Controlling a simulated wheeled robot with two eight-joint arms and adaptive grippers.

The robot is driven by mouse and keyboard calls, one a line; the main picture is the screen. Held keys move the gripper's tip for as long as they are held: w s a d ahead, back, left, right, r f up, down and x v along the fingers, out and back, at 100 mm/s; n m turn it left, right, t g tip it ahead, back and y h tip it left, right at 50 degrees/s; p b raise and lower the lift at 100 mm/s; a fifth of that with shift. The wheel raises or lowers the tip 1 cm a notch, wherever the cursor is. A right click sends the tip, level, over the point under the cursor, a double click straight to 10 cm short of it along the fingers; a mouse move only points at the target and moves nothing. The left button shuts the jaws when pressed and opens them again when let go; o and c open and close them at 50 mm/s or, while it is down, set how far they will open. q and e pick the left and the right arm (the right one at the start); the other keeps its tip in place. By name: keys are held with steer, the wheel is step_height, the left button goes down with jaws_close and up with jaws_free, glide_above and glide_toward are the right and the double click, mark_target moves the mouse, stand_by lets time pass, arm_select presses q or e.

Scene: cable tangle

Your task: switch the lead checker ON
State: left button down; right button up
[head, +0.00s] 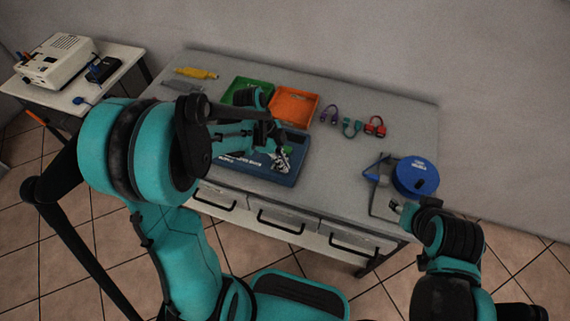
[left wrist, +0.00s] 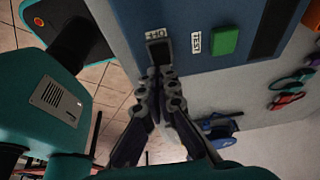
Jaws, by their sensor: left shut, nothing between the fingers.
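The lead checker appears to be the blue box (head: 258,171) at the front middle of the table, partly covered by my left arm. In the left wrist view its blue face (left wrist: 190,15) fills the top. A dark switch (left wrist: 158,46) sits on it beside a small white label, with a green button (left wrist: 224,40) labelled TEST to the right. My left gripper (left wrist: 159,74) is shut and empty, its fingertips close below the switch; contact cannot be told. My left gripper (head: 272,138) is over the box in the head view. My right gripper (head: 398,207) is near the table's right front; its jaws are unclear.
A green tray (head: 236,84) and an orange tray (head: 313,108) lie behind the box. Purple, teal and red cables (head: 375,126) lie to their right. A blue spool (head: 414,177) is at the right end, close to my right gripper. A side table (head: 120,68) holds a white device.

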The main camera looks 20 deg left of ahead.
arm_select(q)
steer(key=shift+a+r, duration=0.1)
steer(key=shift+a, duration=0.1)
steer(key=shift+r+p, duration=0.15)
steer(key=shift+p, duration=0.15)
steer(key=shift+a+r+p, duration=0.15)
steer(key=shift+r+p, duration=0.15)
steer(key=shift+r, duration=0.2)
steer(key=shift+d, duration=0.25)
